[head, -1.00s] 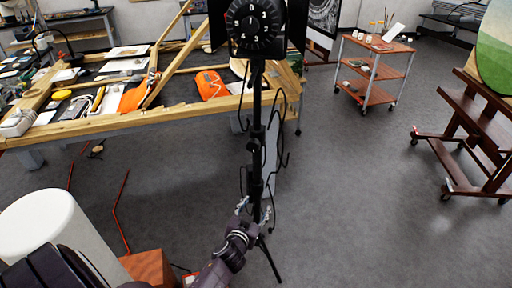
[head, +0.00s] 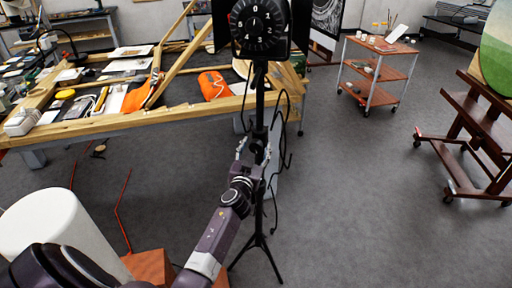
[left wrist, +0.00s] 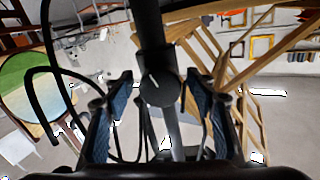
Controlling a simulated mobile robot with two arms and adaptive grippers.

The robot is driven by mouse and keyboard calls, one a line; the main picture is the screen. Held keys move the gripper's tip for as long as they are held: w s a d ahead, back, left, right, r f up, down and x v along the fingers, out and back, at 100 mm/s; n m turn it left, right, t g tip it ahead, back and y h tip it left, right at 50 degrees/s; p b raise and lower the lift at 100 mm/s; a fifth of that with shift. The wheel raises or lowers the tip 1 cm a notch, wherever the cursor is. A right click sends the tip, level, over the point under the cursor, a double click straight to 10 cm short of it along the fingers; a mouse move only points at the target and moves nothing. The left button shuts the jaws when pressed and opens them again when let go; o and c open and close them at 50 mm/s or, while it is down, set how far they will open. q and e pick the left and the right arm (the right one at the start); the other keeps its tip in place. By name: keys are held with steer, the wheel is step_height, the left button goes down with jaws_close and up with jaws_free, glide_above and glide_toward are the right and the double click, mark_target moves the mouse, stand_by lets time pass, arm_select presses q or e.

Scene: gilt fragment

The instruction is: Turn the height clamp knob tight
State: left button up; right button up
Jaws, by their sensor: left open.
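A black lamp stand with a thin upright pole (head: 259,108) stands in the middle of the head view. The height clamp knob, a round dark knob with a pale mark, shows on the pole in the left wrist view (left wrist: 159,88). In the head view it is small and partly hidden by the gripper. My left gripper (head: 252,148) is at the pole at clamp height. In the left wrist view its blue-padded fingers (left wrist: 160,92) are open, one on each side of the knob, with gaps on both sides. My right gripper is in neither view.
A lamp head with a numbered dial (head: 260,26) tops the stand. Black cables (head: 288,125) hang beside the pole. A wooden-edged worktable (head: 130,121) stands at left, a wheeled trolley (head: 376,75) and easel (head: 478,140) at right. Grey floor is open between them.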

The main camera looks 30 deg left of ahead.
arm_select(q)
steer(key=c, duration=1.2)
steer(key=shift+m, duration=0.3)
steer(key=shift+f+m+b, duration=0.1)
steer(key=shift+m+b, duration=0.35)
steer(key=shift+m, duration=0.55)
steer(key=m+b, duration=0.1)
steer(key=m, duration=0.3)
steer(key=shift+a, duration=0.1)
steer(key=m, duration=0.4)
steer(key=shift+b, duration=0.4)
steer(key=shift+m, duration=1.7)
